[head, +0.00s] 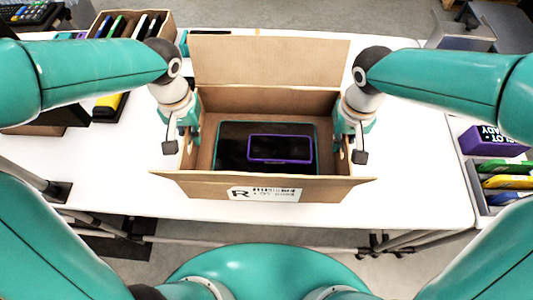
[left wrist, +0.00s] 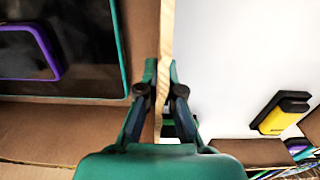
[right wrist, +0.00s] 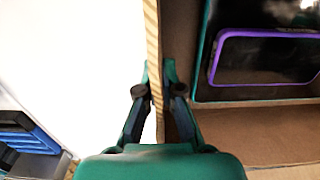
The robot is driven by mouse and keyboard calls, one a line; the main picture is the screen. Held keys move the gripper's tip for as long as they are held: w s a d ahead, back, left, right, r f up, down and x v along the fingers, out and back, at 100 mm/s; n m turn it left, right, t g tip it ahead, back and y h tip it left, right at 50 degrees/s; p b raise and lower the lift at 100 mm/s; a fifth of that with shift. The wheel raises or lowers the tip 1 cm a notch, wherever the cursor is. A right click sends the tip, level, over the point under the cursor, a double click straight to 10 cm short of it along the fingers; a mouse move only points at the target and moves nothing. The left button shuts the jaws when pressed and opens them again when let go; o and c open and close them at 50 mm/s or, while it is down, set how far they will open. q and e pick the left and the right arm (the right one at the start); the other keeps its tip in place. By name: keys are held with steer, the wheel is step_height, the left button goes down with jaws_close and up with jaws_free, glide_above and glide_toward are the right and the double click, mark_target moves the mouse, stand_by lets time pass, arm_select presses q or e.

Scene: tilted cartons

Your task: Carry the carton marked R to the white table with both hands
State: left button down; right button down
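The carton marked R (head: 222,188) is an open brown box with flaps spread and a white R label on its front. It sits on or just over the white table (head: 110,170); I cannot tell if its base touches. Inside lies a dark tablet with a teal edge (head: 232,133) and a purple-framed device (head: 280,149) on top. My left gripper (head: 181,143) is shut on its left wall, one finger each side, as the left wrist view (left wrist: 162,72) shows. My right gripper (head: 349,146) is shut on its right wall, also seen in the right wrist view (right wrist: 157,72).
Another carton with upright items (head: 130,24) stands at the back left. A yellow and black object (head: 108,108) lies left of the carton. A grey bin of coloured items (head: 480,195) and a purple box (head: 492,140) are at the right.

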mark_target(198, 149)
arm_select(q)
steer(key=shift+f, duration=0.15)
arm_select(e)
steer(key=shift+w+f, duration=0.1)
